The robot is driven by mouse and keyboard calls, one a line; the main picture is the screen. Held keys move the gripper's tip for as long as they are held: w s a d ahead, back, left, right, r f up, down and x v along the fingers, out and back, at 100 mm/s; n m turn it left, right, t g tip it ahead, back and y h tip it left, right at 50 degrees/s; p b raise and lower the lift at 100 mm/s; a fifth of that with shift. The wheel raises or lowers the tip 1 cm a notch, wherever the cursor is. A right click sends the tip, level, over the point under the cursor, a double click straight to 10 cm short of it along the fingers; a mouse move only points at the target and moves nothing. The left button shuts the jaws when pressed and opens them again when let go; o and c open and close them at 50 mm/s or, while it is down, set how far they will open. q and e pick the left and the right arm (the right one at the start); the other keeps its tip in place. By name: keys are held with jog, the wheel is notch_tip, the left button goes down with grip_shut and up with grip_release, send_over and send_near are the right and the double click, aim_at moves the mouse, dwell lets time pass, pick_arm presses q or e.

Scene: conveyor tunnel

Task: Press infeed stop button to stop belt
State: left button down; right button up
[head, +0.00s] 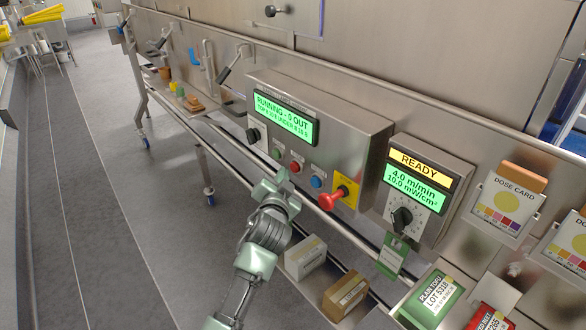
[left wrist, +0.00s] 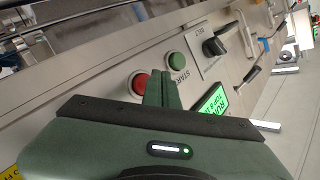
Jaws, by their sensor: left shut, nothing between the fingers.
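The steel control panel (head: 345,140) carries a row of small buttons under a green display (head: 285,117) reading "RUNNING - 0 OUT". The red button (head: 295,167) sits between a green button (head: 277,153) and a blue button (head: 316,182); its label is too small to read. My left gripper (head: 283,176) is shut and empty, with its tips in front of the panel by the red and green buttons. In the left wrist view the fingers (left wrist: 163,88) appear between the red button (left wrist: 139,84) and the green START button (left wrist: 176,60). Contact cannot be told. My right gripper is out of view.
A red mushroom knob (head: 331,199) on a yellow plate (head: 346,191) stands right of the buttons. A black rotary knob (head: 253,135) is at the left. A rail (head: 345,232) runs below, with boxes (head: 306,257) beneath. Grey floor (head: 90,220) is open at left.

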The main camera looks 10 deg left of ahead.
pick_arm(q)
jog(key=shift+w, duration=0.1)
dwell(0.3)
jog(key=shift+w+d, duration=0.25)
jog(key=shift+w+d+b, duration=0.35)
jog(key=shift+w+b, duration=0.05)
jog(key=shift+w, duration=0.05)
dwell(0.9)
jog(key=shift+r, duration=0.1)
jog(key=shift+s+a+p, duration=0.6)
jog(key=shift+s+p, duration=0.15)
jog(key=shift+s, duration=0.05)
